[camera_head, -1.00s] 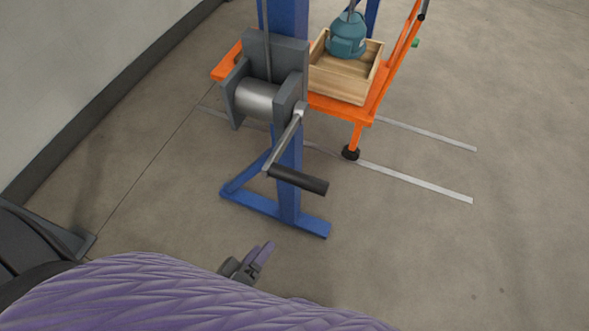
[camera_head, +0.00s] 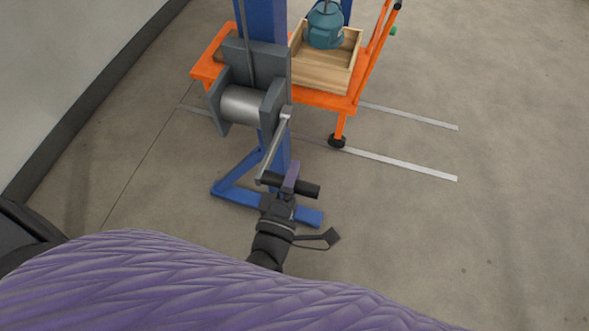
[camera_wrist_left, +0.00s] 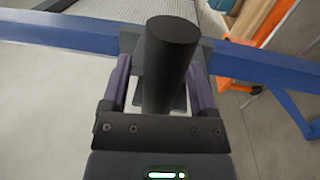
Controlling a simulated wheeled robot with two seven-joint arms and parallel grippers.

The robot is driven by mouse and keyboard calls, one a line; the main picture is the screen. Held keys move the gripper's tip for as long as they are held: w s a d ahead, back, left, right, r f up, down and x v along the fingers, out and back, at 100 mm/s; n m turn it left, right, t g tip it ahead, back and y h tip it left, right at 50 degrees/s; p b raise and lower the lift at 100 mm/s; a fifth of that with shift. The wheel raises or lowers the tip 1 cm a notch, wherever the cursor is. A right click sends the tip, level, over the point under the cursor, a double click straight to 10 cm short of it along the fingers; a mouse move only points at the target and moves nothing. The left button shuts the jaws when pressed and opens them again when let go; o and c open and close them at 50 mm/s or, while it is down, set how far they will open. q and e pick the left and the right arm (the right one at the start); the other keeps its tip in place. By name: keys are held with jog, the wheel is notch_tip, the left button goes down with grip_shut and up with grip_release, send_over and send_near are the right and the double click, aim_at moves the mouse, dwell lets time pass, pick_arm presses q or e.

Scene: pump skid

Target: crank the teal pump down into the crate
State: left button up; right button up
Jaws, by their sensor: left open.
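The teal pump (camera_head: 325,28) hangs at or in the top of the open wooden crate (camera_head: 325,72); I cannot tell whether it touches the bottom. The winch drum (camera_head: 241,105) sits on the blue post, with its crank arm (camera_head: 274,146) slanting down to a black handle (camera_head: 308,190). My left gripper (camera_head: 287,180) is at the handle. In the left wrist view the handle (camera_wrist_left: 170,60) stands between my two open purple fingers (camera_wrist_left: 160,82), with a gap visible beside it. My right gripper is not in view.
The crate rests on an orange cart (camera_head: 342,103) with dark wheels. The blue stand's foot (camera_head: 232,196) spreads on the floor under the crank. A pale wall (camera_head: 70,70) is at left; the floor at right is clear.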

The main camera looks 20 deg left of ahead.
pick_arm(q)
jog(key=shift+w, duration=0.4)
jog(key=shift+c, duration=0.2)
grip_shut()
dwell(1.0)
